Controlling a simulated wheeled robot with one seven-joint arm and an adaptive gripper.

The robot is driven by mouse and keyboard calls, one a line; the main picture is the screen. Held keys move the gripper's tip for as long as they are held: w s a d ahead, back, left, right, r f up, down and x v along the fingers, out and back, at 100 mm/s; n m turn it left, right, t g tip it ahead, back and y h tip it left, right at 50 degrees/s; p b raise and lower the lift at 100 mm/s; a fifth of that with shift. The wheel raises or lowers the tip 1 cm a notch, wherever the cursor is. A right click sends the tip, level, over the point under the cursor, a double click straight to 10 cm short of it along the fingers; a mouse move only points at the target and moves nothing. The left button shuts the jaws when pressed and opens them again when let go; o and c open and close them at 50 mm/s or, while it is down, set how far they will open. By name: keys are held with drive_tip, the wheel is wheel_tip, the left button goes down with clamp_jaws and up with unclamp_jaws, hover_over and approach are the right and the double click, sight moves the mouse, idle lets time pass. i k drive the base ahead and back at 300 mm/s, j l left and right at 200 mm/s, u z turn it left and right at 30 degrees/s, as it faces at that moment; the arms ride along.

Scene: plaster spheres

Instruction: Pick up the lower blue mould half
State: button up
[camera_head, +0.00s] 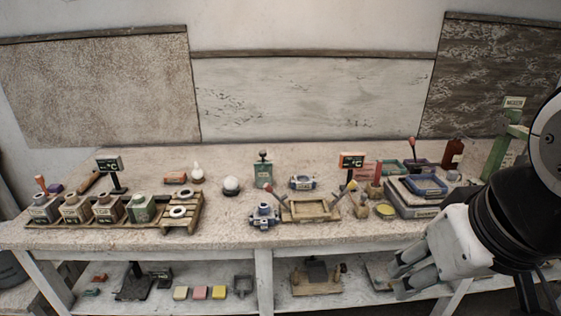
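Two blue mould pieces show on the workbench. One blue piece (264,216) sits near the front edge at the middle, just left of a wooden tray. Another blue piece with a pale round centre (301,182) lies farther back, behind that tray. I cannot tell for sure from their shapes which is the lower half. My gripper (401,272) is at the lower right, in front of the bench's front edge, well to the right of both pieces. Its fingers look parted, with nothing seen between them.
A wooden tray (289,213) adjoins the front blue piece on its right. A rack of labelled jars (180,228) fills the left. The bench front between rack and blue piece is clear.

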sight(303, 180)
drive_tip(key=i+l+u, duration=0.35)
drive_tip(key=i, duration=0.4)
drive_tip(key=i+l+u, duration=0.4)
drive_tip(key=i+l, duration=0.25)
